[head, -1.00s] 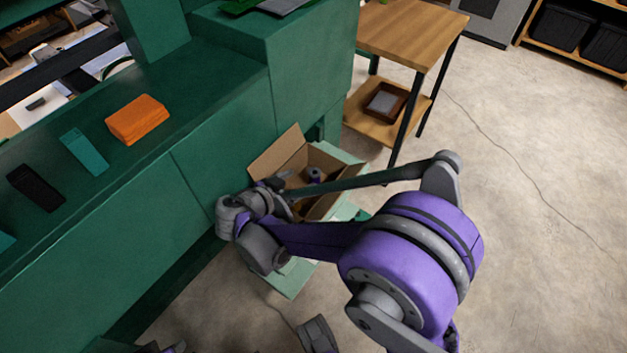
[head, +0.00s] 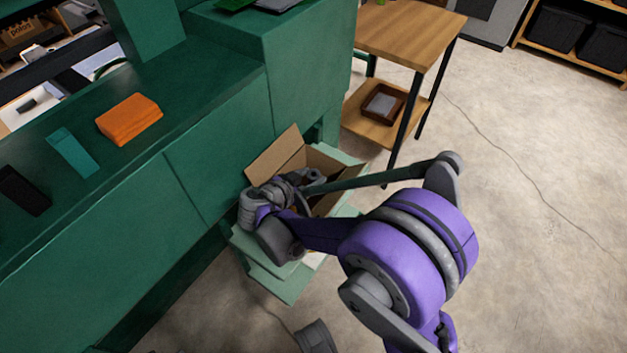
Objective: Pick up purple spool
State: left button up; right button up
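An open cardboard box (head: 275,157) stands on a pale green ledge (head: 275,281) beside the green cabinet. My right arm reaches over the box, and its gripper (head: 311,179) is at or inside the opening. The fingers are small and partly hidden by my wrist, so I cannot tell whether they are open, shut or holding something. I cannot make out the purple spool now; the gripper and wrist cover much of the box's inside. My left gripper is not in view.
The green cabinet top (head: 190,75) on the left holds an orange stack (head: 128,119), a teal item (head: 73,152) and a black item (head: 24,190). A wooden table (head: 410,35) with a lower shelf stands behind the box. The concrete floor at right is clear.

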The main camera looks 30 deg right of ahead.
aim_at(311, 177)
grip_shut()
notch_tip(311, 177, up, 10)
jog(key=p, duration=0.3)
